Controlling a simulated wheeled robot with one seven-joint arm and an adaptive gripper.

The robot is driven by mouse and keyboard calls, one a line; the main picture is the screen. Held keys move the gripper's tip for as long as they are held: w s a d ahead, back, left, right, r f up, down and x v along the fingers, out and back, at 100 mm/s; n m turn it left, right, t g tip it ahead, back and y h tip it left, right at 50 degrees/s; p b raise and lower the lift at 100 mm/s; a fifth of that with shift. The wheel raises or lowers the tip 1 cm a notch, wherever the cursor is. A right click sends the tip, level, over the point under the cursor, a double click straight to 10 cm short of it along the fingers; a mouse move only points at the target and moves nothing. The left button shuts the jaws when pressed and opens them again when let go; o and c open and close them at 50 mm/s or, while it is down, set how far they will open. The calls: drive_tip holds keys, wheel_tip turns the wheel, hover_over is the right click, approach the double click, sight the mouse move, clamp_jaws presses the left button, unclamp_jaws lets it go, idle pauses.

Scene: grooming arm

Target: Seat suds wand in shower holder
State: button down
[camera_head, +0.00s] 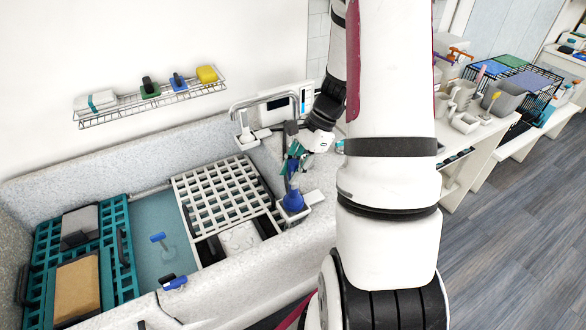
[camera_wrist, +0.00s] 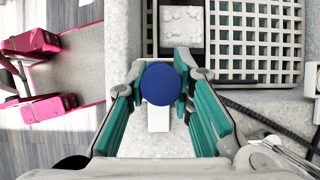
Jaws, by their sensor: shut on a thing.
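My gripper (camera_head: 291,160) is shut on a blue wand, taken to be the suds wand, over the ledge beside the basin. In the wrist view its round blue end (camera_wrist: 160,83) lies between the teal fingers of my gripper (camera_wrist: 160,98). In the head view a blue, flared part (camera_head: 293,199) shows below the fingers, at a white square holder (camera_head: 310,200) on the ledge. I cannot tell whether it rests inside that holder or just above it. In the wrist view a white block (camera_wrist: 158,120) shows just below the blue end. Which fitting is the shower holder is unclear.
A white grid (camera_head: 225,195) covers part of the basin, left of my gripper. A curved metal pipe with a white fitting (camera_head: 246,137) stands behind. A teal rack (camera_head: 120,275) is at the left. A wire shelf (camera_head: 152,103) hangs on the wall.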

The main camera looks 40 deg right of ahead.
drive_tip(key=shift+f+b, duration=0.4)
drive_tip(key=shift+f, duration=0.85)
drive_tip(key=c, duration=1.3)
unclamp_jaws()
drive_tip(key=v, duration=1.2)
drive_tip(key=shift+a, duration=0.1)
